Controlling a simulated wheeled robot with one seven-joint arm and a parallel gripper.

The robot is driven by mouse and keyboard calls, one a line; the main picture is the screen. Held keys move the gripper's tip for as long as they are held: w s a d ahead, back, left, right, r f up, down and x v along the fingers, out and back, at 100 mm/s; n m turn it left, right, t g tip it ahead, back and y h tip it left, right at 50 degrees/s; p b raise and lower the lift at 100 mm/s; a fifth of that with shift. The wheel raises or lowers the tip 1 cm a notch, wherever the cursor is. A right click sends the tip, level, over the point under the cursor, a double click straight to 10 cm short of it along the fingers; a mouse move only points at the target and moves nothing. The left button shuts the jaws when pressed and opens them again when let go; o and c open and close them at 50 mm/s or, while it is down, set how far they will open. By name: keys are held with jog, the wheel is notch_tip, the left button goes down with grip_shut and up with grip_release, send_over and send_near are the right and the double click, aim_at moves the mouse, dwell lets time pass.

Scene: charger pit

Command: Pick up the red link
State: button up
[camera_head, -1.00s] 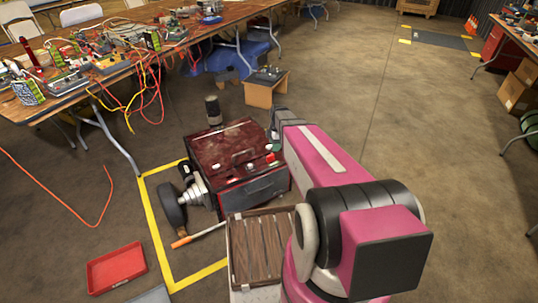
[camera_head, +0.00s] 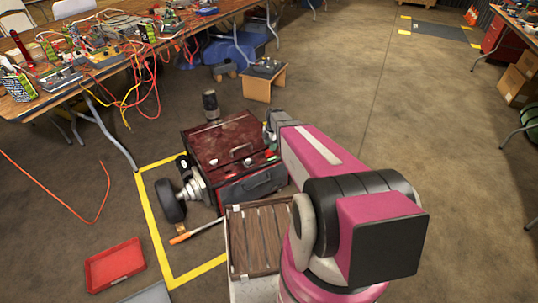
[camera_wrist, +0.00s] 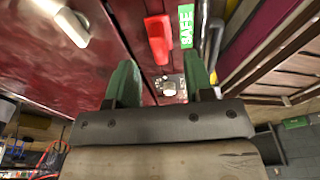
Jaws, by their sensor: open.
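The red link (camera_wrist: 158,38) is a small bright red piece on the dark red machine (camera_wrist: 95,60), beside a green SAFE label (camera_wrist: 186,26). In the wrist view it lies just beyond my gripper (camera_wrist: 160,78), roughly in line with the gap between the two green fingers. The fingers are apart with nothing held between them. I cannot tell how far above the link they are. In the head view the machine (camera_head: 215,143) stands on the floor, and a small red spot on its right side (camera_head: 268,154) looks like the link. My arm hides part of that side.
A slatted wooden crate (camera_head: 234,270) stands in front of the machine. A wheel (camera_head: 170,201) is at its left. A red tray (camera_head: 115,265) lies on the floor at lower left. A cluttered table (camera_head: 100,62) is behind at left.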

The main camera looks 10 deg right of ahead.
aim_at(269, 154)
jog(key=f, duration=0.4)
jog(key=shift+s+a+f, duration=0.1)
jog(key=shift+a+f, duration=0.05)
jog(key=shift+a, duration=0.2)
grip_shut()
